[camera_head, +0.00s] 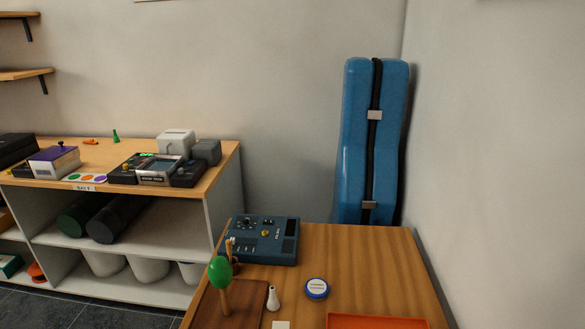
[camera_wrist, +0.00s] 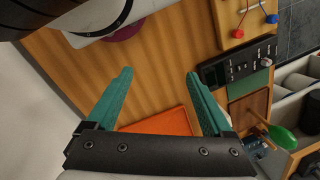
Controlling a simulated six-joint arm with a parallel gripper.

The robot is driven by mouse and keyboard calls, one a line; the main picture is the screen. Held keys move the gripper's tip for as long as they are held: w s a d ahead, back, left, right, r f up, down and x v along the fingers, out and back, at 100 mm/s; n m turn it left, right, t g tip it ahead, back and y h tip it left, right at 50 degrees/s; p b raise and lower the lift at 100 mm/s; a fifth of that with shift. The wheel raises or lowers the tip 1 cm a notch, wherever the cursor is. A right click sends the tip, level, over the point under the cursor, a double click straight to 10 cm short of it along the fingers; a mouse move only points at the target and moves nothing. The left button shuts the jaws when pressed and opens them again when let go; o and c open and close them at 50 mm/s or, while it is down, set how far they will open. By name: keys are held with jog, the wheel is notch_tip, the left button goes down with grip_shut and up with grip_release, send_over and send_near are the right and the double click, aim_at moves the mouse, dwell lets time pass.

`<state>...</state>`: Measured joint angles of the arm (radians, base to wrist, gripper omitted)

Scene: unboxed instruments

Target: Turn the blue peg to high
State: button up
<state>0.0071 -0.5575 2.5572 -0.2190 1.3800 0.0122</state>
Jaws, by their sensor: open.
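A blue peg (camera_wrist: 271,18) with a round blue head and a thin pale stem shows at the top right of the wrist view. It sits at the edge of a light wooden block (camera_wrist: 245,12), which the frame cuts off. A similar red peg (camera_wrist: 238,33) is to its left on the same block. No high marking can be read. My gripper (camera_wrist: 160,73) has two teal fingers spread wide with nothing between them, above the wooden table, left of and below the pegs in the picture. The head view shows neither the gripper nor this block.
In the head view, a dark blue control box (camera_head: 287,250), a green-headed maraca (camera_head: 221,272), a round blue-and-white tin (camera_head: 317,288) and an orange tray (camera_head: 375,322) are on the table (camera_head: 375,255). A black panel (camera_wrist: 238,64) lies below the block in the wrist view. A blue instrument case (camera_head: 355,150) stands behind.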

jog(key=shift+c, duration=1.1)
jog(key=w+a, duration=0.1)
jog(key=w+a+r+n, duration=0.1)
jog(key=w, duration=0.1)
jog(key=w+a+n, duration=0.1)
jog(key=shift+w+a+r+h, duration=0.25)
jog(key=shift+w+r+h, duration=0.05)
jog(key=shift+r, duration=0.1)
jog(key=shift+c, duration=0.4)
jog(key=w+a+f+n+h, duration=0.1)
jog(key=w+a+n, duration=0.15)
jog(key=a, duration=0.85)
jog(key=w+a+n, duration=0.2)
jog(key=a+n, duration=0.2)
jog(key=a, duration=0.7)
jog(key=s+a+f+n, duration=0.2)
jog(key=s+a+f, duration=0.2)
jog(key=a, duration=0.5)
jog(key=shift+m, duration=0.35)
jog(key=f, duration=1.3)
jog(key=shift+w+a+f, duration=0.1)
jog(key=shift+w+f, duration=0.1)
jog(key=shift+f, duration=0.7)
jog(key=shift+c, duration=0.3)
